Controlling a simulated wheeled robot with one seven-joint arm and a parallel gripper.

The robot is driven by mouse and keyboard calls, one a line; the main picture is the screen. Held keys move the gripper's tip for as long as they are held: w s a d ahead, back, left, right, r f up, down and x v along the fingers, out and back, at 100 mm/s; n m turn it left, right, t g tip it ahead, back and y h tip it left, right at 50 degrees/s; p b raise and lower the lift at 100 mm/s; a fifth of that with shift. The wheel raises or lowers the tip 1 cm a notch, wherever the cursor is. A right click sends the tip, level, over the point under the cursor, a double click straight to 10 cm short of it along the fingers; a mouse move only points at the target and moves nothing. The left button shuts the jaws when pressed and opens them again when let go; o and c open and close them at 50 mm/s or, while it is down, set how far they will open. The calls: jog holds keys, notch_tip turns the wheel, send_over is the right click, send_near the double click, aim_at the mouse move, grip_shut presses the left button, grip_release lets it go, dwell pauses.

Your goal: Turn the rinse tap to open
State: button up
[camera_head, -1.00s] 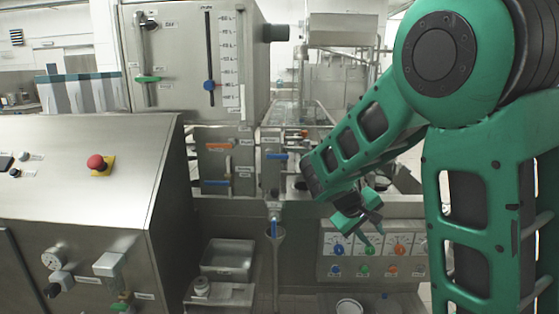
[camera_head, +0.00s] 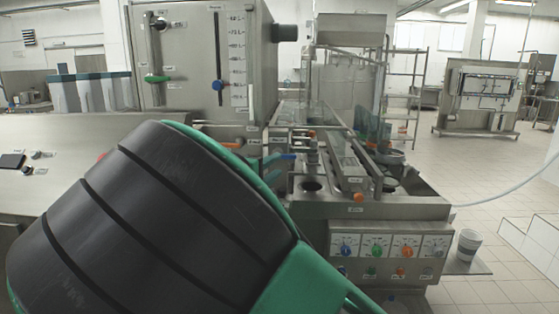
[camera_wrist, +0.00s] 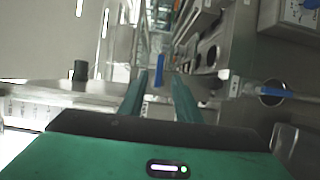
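No label is legible enough to tell which valve is the rinse tap. In the wrist view a blue lever handle (camera_wrist: 159,69) stands upright ahead, between the lines of my fingers. My gripper (camera_wrist: 156,84) is open, its two green fingers apart with nothing visible held between them. Contact with the lever cannot be told. A second blue handle (camera_wrist: 270,92) lies sideways to the right, clear of the fingers.
A steel tank cabinet (camera_head: 185,60) carries green and blue sliders. The filler body (camera_head: 370,208) stands right, with a knob panel (camera_head: 390,245) on its front. The floor (camera_head: 500,200) there is mostly clear.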

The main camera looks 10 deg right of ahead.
aim_at(288, 158)
jog(key=x, duration=0.9)
jog(key=shift+w+d, duration=0.25)
jog(key=shift+d, duration=0.1)
grip_shut()
